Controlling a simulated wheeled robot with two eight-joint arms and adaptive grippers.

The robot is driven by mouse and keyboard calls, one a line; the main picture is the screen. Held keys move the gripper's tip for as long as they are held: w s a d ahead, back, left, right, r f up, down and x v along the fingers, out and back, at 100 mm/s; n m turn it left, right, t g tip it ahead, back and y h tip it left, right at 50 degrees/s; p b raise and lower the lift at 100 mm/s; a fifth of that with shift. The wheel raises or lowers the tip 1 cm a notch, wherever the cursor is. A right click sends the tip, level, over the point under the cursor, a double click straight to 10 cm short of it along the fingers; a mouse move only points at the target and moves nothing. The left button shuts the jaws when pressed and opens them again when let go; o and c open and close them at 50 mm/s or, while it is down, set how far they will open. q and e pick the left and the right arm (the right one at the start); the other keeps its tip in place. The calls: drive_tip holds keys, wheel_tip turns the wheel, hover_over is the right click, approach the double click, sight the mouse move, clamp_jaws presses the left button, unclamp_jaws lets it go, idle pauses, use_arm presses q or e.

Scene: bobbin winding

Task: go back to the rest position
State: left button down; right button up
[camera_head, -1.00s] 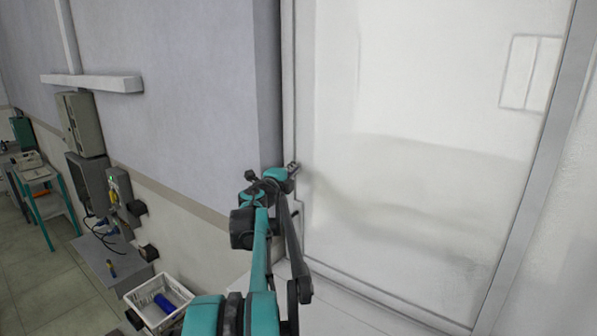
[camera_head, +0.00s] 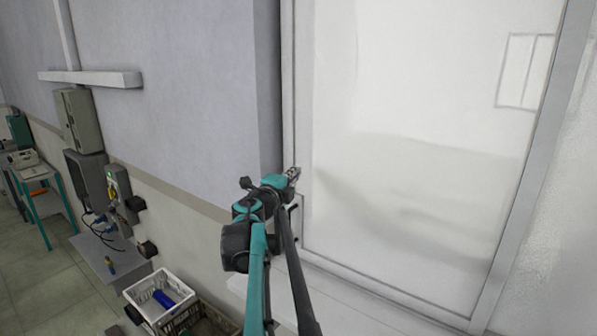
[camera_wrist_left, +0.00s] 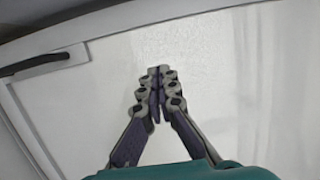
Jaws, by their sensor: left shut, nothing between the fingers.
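My left gripper (camera_head: 292,174) is up in front of the edge of a pale glazed panel (camera_head: 420,120). In the left wrist view its fingers (camera_wrist_left: 158,85) are together with nothing between them. They point at the white panel (camera_wrist_left: 220,60), and I cannot tell whether they touch it. A dark handle (camera_wrist_left: 42,64) shows at the upper left of that view. My right gripper is in neither view.
A white crate (camera_head: 138,299) with a blue cylinder (camera_head: 163,298) stands on the floor side at lower left, with a darker crate (camera_head: 207,318) beside it. A wall-mounted box (camera_head: 88,178), a small shelf (camera_head: 112,262) and a teal-legged table (camera_head: 42,213) are farther left.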

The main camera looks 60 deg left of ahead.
use_arm(q)
drive_tip(key=w+d+f+n+g, duration=0.1)
drive_tip(key=w+d+f+n, duration=0.3)
drive_tip(key=d, duration=0.6)
drive_tip(key=s+d+f+n+g, duration=0.1)
drive_tip(key=d+f+n, duration=0.1)
drive_tip(key=d+n, duration=0.65)
drive_tip(key=s+d+f+m+g+h, duration=0.1)
drive_tip(key=s+d+f+g+h, duration=0.2)
drive_tip(key=d+f, duration=0.65)
drive_tip(key=s+d+f+g+h, duration=0.1)
drive_tip(key=s+d+f+h, duration=0.45)
drive_tip(key=d, duration=0.75)
drive_tip(key=s+d+f+m+g+h, duration=0.1)
drive_tip(key=s+d+f+g+h, duration=0.1)
drive_tip(key=d+f, duration=0.85)
wheel_tip(320, 180, down, 29)
drive_tip(key=b, duration=3)
drive_tip(key=shift+n, duration=0.35)
drive_tip(key=shift+y, duration=0.25)
